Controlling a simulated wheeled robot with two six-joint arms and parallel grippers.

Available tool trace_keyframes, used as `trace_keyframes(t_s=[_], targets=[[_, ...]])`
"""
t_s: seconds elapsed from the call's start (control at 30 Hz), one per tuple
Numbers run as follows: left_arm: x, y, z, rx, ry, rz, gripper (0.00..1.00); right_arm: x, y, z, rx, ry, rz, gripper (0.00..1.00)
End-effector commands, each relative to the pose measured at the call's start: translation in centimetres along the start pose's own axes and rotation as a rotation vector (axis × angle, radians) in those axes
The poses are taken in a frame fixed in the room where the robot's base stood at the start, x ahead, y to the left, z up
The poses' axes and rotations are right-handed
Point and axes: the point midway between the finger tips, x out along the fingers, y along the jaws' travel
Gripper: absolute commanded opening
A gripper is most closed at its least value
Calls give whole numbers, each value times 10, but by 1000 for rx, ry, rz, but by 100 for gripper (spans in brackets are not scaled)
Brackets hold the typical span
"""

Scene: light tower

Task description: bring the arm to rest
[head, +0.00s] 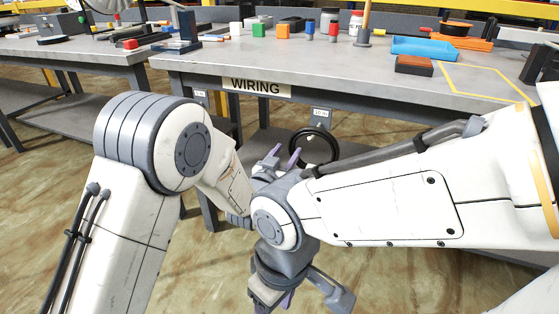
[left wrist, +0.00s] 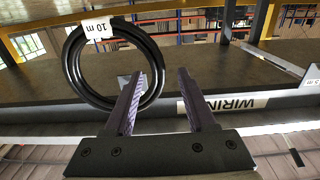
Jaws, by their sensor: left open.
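My left gripper (head: 282,154) points toward the workbench, its lower part hidden behind my right wrist in the head view. In the left wrist view its two purple fingers (left wrist: 169,70) stand apart with nothing between them. My right gripper (head: 298,294) hangs low near the bottom of the head view, partly hidden by its own wrist; its finger gap is unclear. The two arms overlap in the head view; I cannot tell whether they touch.
A black coil (head: 330,148) hangs below the bench front; it also shows beside the left fingers (left wrist: 69,62). The workbench (head: 240,67) with a WIRING label (head: 257,87) holds coloured blocks, a blue tray (head: 425,48) and a reddish block (head: 414,66). A second bench (head: 75,52) stands left.

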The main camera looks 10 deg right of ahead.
Motion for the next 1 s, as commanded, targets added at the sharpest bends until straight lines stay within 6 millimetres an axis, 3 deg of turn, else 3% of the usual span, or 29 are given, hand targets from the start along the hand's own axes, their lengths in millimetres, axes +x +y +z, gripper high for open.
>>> trace_keyframes(t_s=[0.4,0.77,0.87,1.0], targets=[[-76,0,-2,0,2,-1,56,-17,-1,-1,0,0,0,56],[-91,2,-2,0,-41,0,56,-19,-1,-1,0,0,0,56],[-96,4,0,0,-145,0,56,-19,-1,-1,0,0,0,56],[-118,11,9,-2,-368,1,56,-20,-2,-1,0,0,0,56]])
